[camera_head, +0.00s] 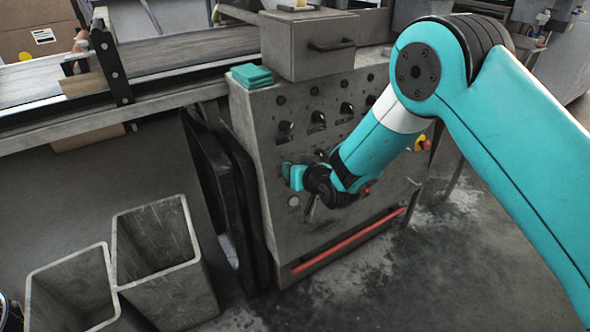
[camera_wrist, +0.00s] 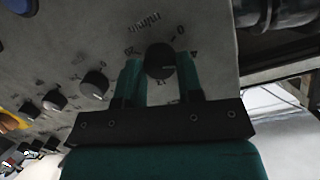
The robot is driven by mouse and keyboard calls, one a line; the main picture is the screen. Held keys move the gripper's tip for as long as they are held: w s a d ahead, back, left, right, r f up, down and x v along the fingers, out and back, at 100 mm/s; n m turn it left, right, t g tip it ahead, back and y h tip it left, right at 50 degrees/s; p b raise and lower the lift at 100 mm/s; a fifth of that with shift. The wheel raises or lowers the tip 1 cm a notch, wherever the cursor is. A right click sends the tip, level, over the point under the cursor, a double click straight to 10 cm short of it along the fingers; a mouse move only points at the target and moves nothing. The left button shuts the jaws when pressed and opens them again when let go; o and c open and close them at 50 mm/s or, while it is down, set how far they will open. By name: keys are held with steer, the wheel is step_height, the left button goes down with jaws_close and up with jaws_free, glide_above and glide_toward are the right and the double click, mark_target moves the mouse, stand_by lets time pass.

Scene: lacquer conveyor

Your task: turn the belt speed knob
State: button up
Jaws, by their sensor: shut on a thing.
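The belt speed knob (camera_wrist: 160,60) is a round black dial with a light pointer line, set on the grey panel with printed marks around it. In the wrist view my gripper (camera_wrist: 161,72) has one teal finger on each side of the knob and is shut on it. In the head view my gripper (camera_head: 290,174) is at the left part of the grey control panel (camera_head: 265,130). The knob is hidden there behind the gripper and wrist.
Other black knobs (camera_wrist: 94,84) sit beside it on the panel. A grey box (camera_head: 305,50) and teal cloths (camera_head: 251,76) lie on top of the cabinet. Two open grey bins (camera_head: 185,268) stand at the lower left. A red bar (camera_head: 345,240) runs along the cabinet's base.

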steer(key=o, duration=0.9)
steer(key=v, duration=1.7)
steer(key=shift+s+b, duration=0.25)
steer(key=shift+b, duration=0.1)
steer(key=s+d+r+n+g+h, duration=0.1)
steer(key=s+d+r+g, duration=0.3)
steer(key=s, duration=0.4)
steer(key=s+d+r+n+g+h+p, duration=0.1)
steer(key=s+d+r+g, duration=0.15)
steer(key=s+r, duration=0.45)
steer(key=s+d+r+n+g+h, duration=0.1)
steer(key=s+d+r+g, duration=0.1)
steer(key=s+r+g, duration=0.45)
steer(key=shift+t, duration=0.9)
steer(key=r+p, duration=0.5)
steer(key=p, duration=0.1)
steer(key=r+p, duration=0.6)
steer(key=p, duration=0.1)
steer(key=s+r+p, duration=0.1)
steer(key=r+p, duration=0.5)
steer(key=shift+r, duration=0.2)
